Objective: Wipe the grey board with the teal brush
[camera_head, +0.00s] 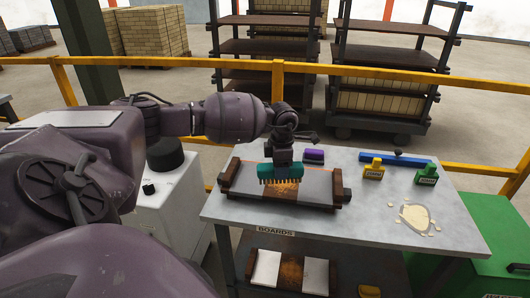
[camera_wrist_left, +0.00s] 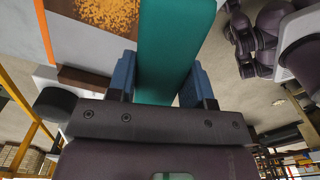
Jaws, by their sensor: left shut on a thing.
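The teal brush (camera_head: 284,172) is held bristles down over the grey board (camera_head: 317,184). My left gripper (camera_head: 283,157) is shut on the brush; in the left wrist view the brush (camera_wrist_left: 168,50) sits between its blue fingers (camera_wrist_left: 163,80). The board lies flat on the table between dark brown end bars. Orange-brown crumbs (camera_head: 287,188) lie on the board just in front of and below the bristles; they also show in the wrist view (camera_wrist_left: 103,12). I cannot tell whether the bristles touch the board. My right gripper is not in view.
On the grey table (camera_head: 400,222) stand a purple block (camera_head: 313,156), a yellow stamp (camera_head: 374,170), a green stamp (camera_head: 426,175) and a blue bar (camera_head: 395,159). A pale powder patch (camera_head: 415,217) lies at right. A yellow railing (camera_head: 350,70) runs behind.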

